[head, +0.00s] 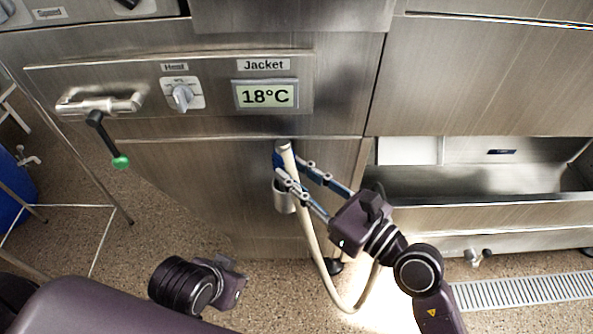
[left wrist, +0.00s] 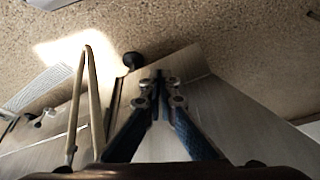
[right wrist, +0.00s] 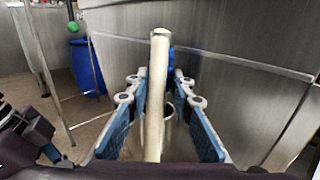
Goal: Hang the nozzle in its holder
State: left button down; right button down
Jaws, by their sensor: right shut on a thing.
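The nozzle (head: 284,148) is a pale tube top with a blue part beside it, in front of the steel cabinet. It also shows in the right wrist view (right wrist: 160,60). Its cream hose (head: 309,240) hangs down in a loop. The holder (head: 284,200) is a small metal cup on the cabinet front, just below the nozzle's top; its rim shows behind the hose in the right wrist view (right wrist: 168,108). My right gripper (head: 285,165) is shut on the nozzle, one finger on each side. Whether the nozzle sits in the cup is hidden. My left gripper (left wrist: 159,78) is shut and empty, low and away from it.
The cabinet carries a Jacket display (head: 265,95), a Heat knob (head: 181,96) and a green-tipped lever (head: 107,140). A steel trough (head: 480,185) is at the right, with a floor grate (head: 525,291) below. A blue drum (right wrist: 86,65) stands at the left.

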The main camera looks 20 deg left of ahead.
pick_arm(q)
jog(key=w+d+r+t+b, duration=0.1)
jog(key=w+r+t, duration=0.1)
jog(key=w, duration=0.3)
jog(key=w+d+r+t+h+b, duration=0.1)
jog(key=w+d+r+t, duration=0.1)
jog(key=w, duration=0.3)
jog(key=shift+w+d+r+t, duration=0.2)
jog(key=shift+w+r+t, duration=0.05)
jog(key=shift+r+t, duration=0.35)
pick_arm(e)
jog(key=shift+f, duration=1.6)
jog(key=c, duration=1.6)
grip_release()
pick_arm(q)
jog(key=shift+f, duration=0.1)
pick_arm(e)
jog(key=shift+f, duration=0.1)
jog(key=v, duration=1.2)
